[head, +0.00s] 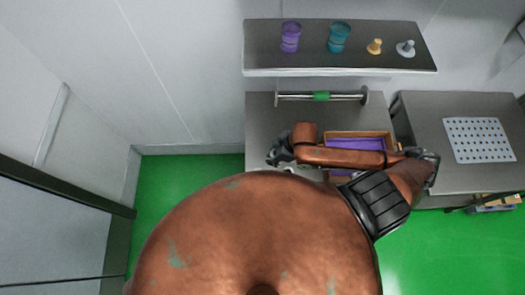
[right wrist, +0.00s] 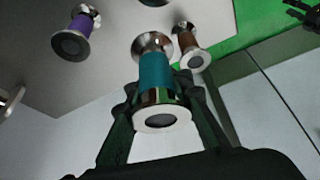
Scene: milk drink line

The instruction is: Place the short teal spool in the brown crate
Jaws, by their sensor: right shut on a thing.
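My right gripper (head: 279,152) is over the left part of the table in the head view. In the right wrist view its two dark fingers (right wrist: 160,112) are shut on the short teal spool (right wrist: 157,78), one on each side. The spool has a teal middle and shiny silver flanged ends. I cannot pick it out in the head view, and cannot tell whether it touches the table. The brown crate (head: 360,133) is to the right of the gripper in the head view, partly hidden by my arm, with purple inside. My left gripper is not in view.
In the right wrist view a purple spool (right wrist: 74,38) and a copper-brown spool (right wrist: 188,46) stand near the held one. A bar with a green middle (head: 321,97) lies behind the crate. The shelf (head: 260,55) holds several items. A perforated plate (head: 478,139) is at right.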

